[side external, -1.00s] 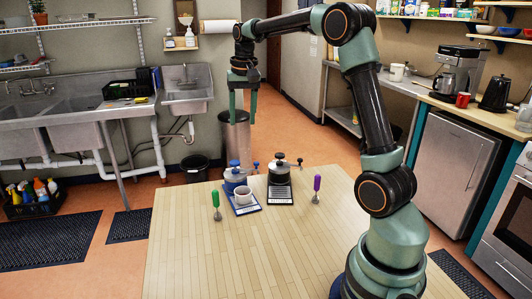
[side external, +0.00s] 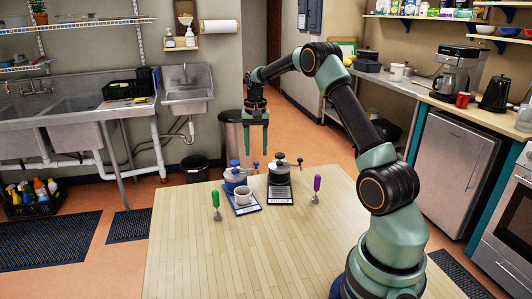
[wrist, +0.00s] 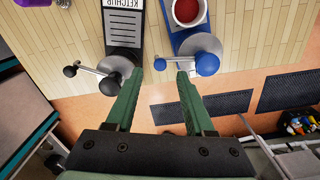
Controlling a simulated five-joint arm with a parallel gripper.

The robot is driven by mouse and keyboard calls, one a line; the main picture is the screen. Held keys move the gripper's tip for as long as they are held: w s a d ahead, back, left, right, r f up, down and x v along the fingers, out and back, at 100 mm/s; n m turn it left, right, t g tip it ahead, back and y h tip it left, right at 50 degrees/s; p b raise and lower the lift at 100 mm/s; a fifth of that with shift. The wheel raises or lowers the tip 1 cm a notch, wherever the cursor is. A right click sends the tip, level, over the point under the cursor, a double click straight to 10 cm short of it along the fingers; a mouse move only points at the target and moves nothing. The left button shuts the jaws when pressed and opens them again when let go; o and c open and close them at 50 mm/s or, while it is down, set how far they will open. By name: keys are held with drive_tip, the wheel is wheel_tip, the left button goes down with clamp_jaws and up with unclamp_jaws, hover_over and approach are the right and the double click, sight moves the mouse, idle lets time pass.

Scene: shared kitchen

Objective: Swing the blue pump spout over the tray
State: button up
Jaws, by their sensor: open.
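The blue pump (side external: 235,177) stands at the table's back edge, with a silver dome and a blue knob on top. Its spout arm points right in the side view and ends in a blue ball (side external: 256,165). In the wrist view the blue ball (wrist: 160,64) lies left of the dome (wrist: 199,47). The blue-edged tray (side external: 250,209) lies in front of the pump, bearing a white cup (side external: 243,198) with red contents; the spout points off to its side. My gripper (side external: 258,152) is open and empty, pointing down. Its fingertips (wrist: 160,73) appear either side of the ball, apart from it.
A black pump (side external: 279,174) with its own tray (side external: 280,194), labelled KETCHUP in the wrist view, stands close on the right. A green-handled tool (side external: 216,202) and a purple-handled tool (side external: 317,186) flank the pumps. The table's front (side external: 240,260) is clear.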

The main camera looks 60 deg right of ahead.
drive_tip(key=shift+f, duration=1.85)
clamp_jaws()
